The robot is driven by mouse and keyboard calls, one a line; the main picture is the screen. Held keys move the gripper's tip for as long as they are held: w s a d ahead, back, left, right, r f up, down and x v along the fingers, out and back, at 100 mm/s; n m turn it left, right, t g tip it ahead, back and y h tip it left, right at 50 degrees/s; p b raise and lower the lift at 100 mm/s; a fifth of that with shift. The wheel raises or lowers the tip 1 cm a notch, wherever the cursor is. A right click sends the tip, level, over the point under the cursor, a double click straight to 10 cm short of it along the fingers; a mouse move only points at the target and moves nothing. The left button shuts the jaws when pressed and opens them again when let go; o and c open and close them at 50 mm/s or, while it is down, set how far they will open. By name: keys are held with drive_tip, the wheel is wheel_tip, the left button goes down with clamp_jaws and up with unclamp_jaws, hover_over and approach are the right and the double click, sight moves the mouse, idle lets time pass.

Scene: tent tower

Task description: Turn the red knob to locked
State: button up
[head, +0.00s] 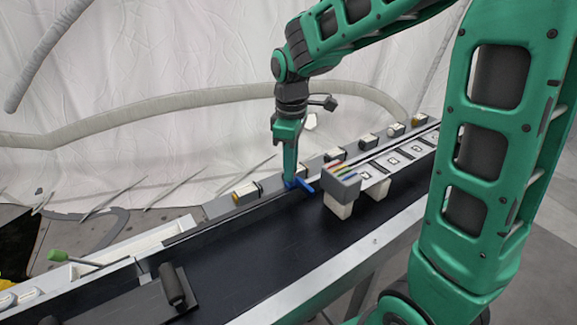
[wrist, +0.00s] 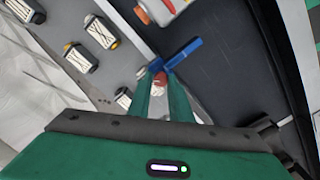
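I cannot clearly make out the red knob in the head view. In the wrist view a small red-and-white piece (wrist: 158,83) shows between my fingers, and I cannot tell whether it is the knob or whether the fingers touch it.
The dark belt (head: 235,246) runs diagonally below my gripper. Several small boxes, one of them yellow-ended (head: 246,193), line the grey ledge behind it. A green-ended lever (head: 59,256) and a dark roller (head: 174,286) are at lower left. White fabric hangs behind.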

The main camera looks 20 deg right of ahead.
clamp_jaws()
drive_tip(key=m, duration=0.4)
drive_tip(key=shift+m, duration=2.4)
drive_tip(key=o, duration=0.6)
unclamp_jaws()
